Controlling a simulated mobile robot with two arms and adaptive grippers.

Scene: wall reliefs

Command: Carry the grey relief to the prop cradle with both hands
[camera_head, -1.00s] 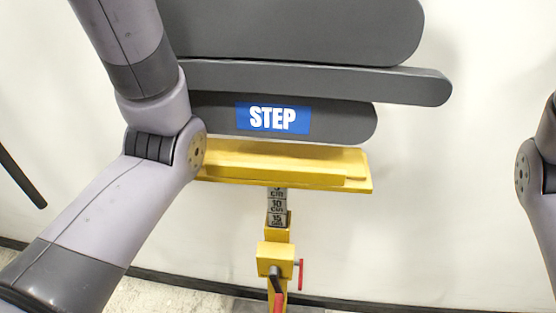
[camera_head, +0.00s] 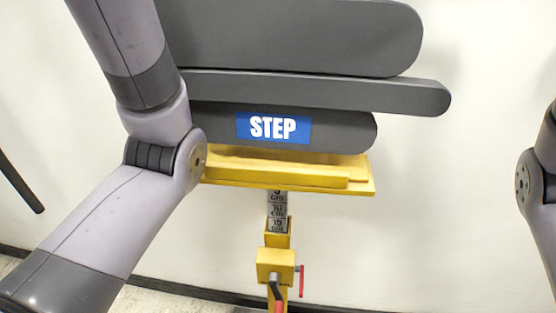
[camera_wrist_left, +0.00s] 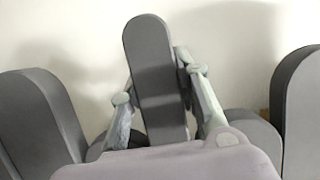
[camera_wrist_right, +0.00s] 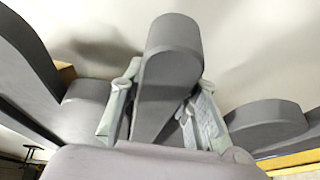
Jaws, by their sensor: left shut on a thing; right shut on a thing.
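The grey relief (camera_head: 300,93) is a set of stacked dark grey slabs with rounded ends and a blue STEP label on the lowest one. In the head view it stands over the yellow prop cradle (camera_head: 270,178), its lower edge close to the cradle's top. I cannot tell whether they touch. In the left wrist view my left gripper (camera_wrist_left: 160,85) is shut with a finger on each side of a grey slab end. In the right wrist view my right gripper (camera_wrist_right: 163,88) is shut likewise on another slab end. Neither gripper shows in the head view; the relief's top is out of frame.
The cradle stands on a yellow post (camera_head: 277,235) with height marks and a red-handled clamp (camera_head: 302,280). A white wall (camera_head: 450,200) is behind, with a dark skirting strip at its foot. The wall right of the post is clear.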

